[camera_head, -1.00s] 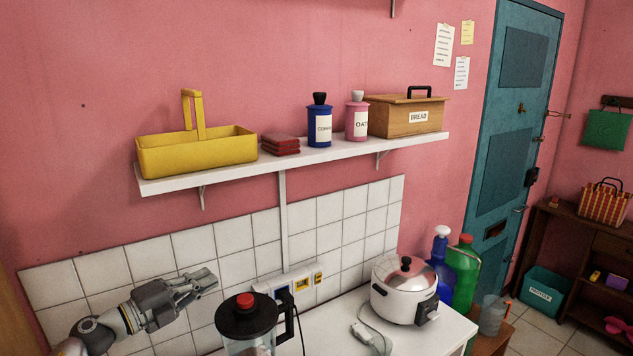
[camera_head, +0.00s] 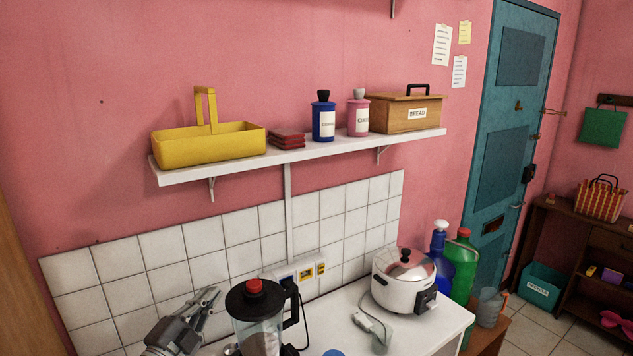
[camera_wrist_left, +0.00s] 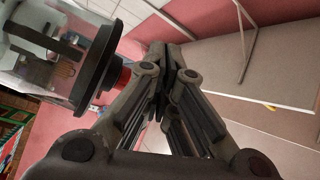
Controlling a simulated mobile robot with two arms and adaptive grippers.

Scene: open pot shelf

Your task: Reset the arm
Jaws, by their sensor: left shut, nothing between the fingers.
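My left gripper (camera_head: 211,297) is low in the head view, left of the blender, in front of the white tiles. It is shut and empty, with its fingers pointing up and to the right. In the left wrist view its fingers (camera_wrist_left: 167,75) meet with nothing between them. The blender (camera_head: 256,310), with a black lid and red cap, stands close to the right of the gripper. Its lid (camera_wrist_left: 98,68) also shows at the left in the left wrist view. My right gripper is not in view.
A white wall shelf (camera_head: 330,148) holds a yellow basket (camera_head: 208,149), red packets, two canisters and a bread box (camera_head: 405,114). A white rice cooker (camera_head: 403,282) stands right of the blender on the white counter (camera_head: 440,330), beside blue and green bottles.

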